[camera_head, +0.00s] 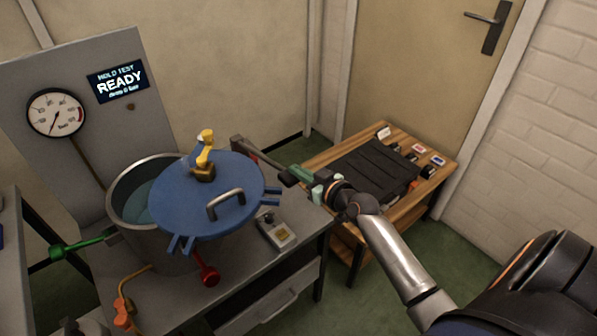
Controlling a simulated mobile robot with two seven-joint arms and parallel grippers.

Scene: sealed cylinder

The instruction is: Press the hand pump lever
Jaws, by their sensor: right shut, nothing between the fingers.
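A grey bar (258,155), which looks like the hand pump lever, slants down to the right behind the blue lid. Its outer end meets or passes behind my right gripper; I cannot tell whether they touch. My right gripper (291,176) is shut with nothing between its fingers, reaching in from the right above the bench's right edge. The pump body is not clearly visible. A dark and pale shape (84,327) at the bottom left edge may be my left gripper, mostly cut off, its fingers unclear.
The blue lid (180,213) with its yellow fitting (205,155) sits tilted over an open steel cylinder (118,202). Green (85,243) and red (209,276) handles stick out below. A gauge (56,113) and a READY screen (118,79) stand behind. A wooden table (320,160) is right.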

